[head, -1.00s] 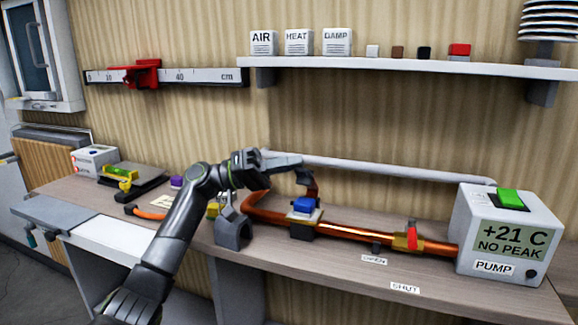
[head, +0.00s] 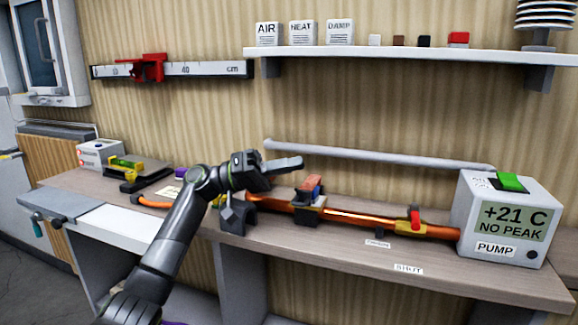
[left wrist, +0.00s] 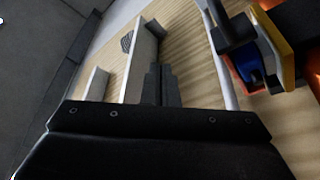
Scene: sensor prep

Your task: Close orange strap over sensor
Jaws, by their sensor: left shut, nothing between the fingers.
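The blue sensor (head: 303,194) sits in a dark clamp (head: 306,213) on the copper pipe (head: 352,218). The orange strap (head: 314,182) shows low at the sensor's top, with blue still visible beside it. I cannot tell whether it lies flat or is fastened. My left gripper (head: 300,162) is shut and empty, just above and to the left of the strap, apparently apart from it. In the left wrist view, the shut fingers (left wrist: 160,86) point away from the blue sensor (left wrist: 250,68), which is at upper right. My right gripper is not in view.
A pump box (head: 507,222) with a green top switch stands at the right end of the bench. A valve with a red handle (head: 415,216) is on the pipe. A pale rail (head: 380,156) runs behind. A grey clip-like block (head: 236,217) stands left of the sensor.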

